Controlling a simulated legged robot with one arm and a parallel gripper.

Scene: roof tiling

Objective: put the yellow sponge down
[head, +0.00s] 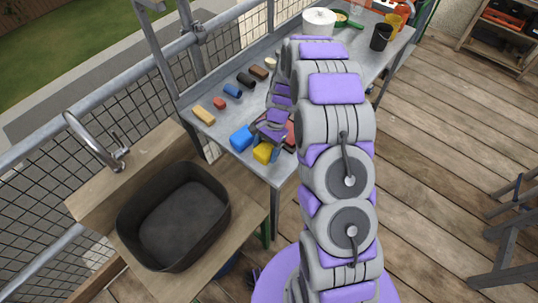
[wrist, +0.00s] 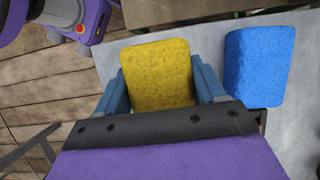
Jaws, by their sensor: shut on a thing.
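The yellow sponge (wrist: 158,72) is between the two blue-grey fingers of my gripper (wrist: 160,85) in the wrist view, and the gripper is shut on it. In the head view the yellow sponge (head: 263,152) shows at the near end of the grey metal table (head: 284,169). My gripper (head: 268,138) is partly hidden behind my arm there. A blue sponge (wrist: 259,66) is right of the yellow one in the wrist view, apart from it. The blue sponge (head: 241,138) is left of it in the head view. I cannot tell whether the yellow sponge touches the table.
A black basin (head: 175,215) stands on a wooden counter with a tap (head: 95,140). Several small blocks and cylinders, including a tan block (head: 204,115), lie along the table's left side. A white pot (head: 319,21) and black cup (head: 381,37) stand farther back.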

